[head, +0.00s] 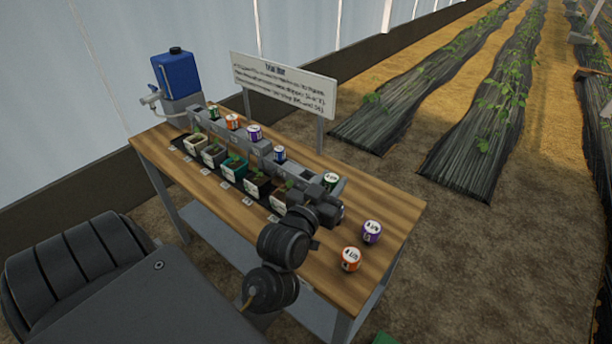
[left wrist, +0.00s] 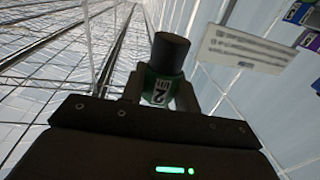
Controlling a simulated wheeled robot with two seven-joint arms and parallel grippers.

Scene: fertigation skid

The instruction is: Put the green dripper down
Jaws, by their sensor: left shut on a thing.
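My left gripper (head: 334,190) is shut on the green dripper (head: 330,180), over the right part of the wooden table. In the left wrist view the green dripper (left wrist: 158,88) sits between the two fingers (left wrist: 160,96), with a white label reading 2 and a dark round end pointing away from the palm. Whether it touches anything below is hard to tell. Another green-banded dripper (head: 214,112) stands at the far left of the grey rail (head: 266,151). My right gripper is not in view.
Orange (head: 232,122), purple (head: 254,132) and blue (head: 280,155) drippers stand along the rail. Several plant pots (head: 235,168) line its front. A loose orange dripper (head: 350,260) and purple dripper (head: 372,232) stand at the table's right end, with bare wood (head: 395,212) around them. A blue tank (head: 176,73) and sign (head: 283,85) stand behind.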

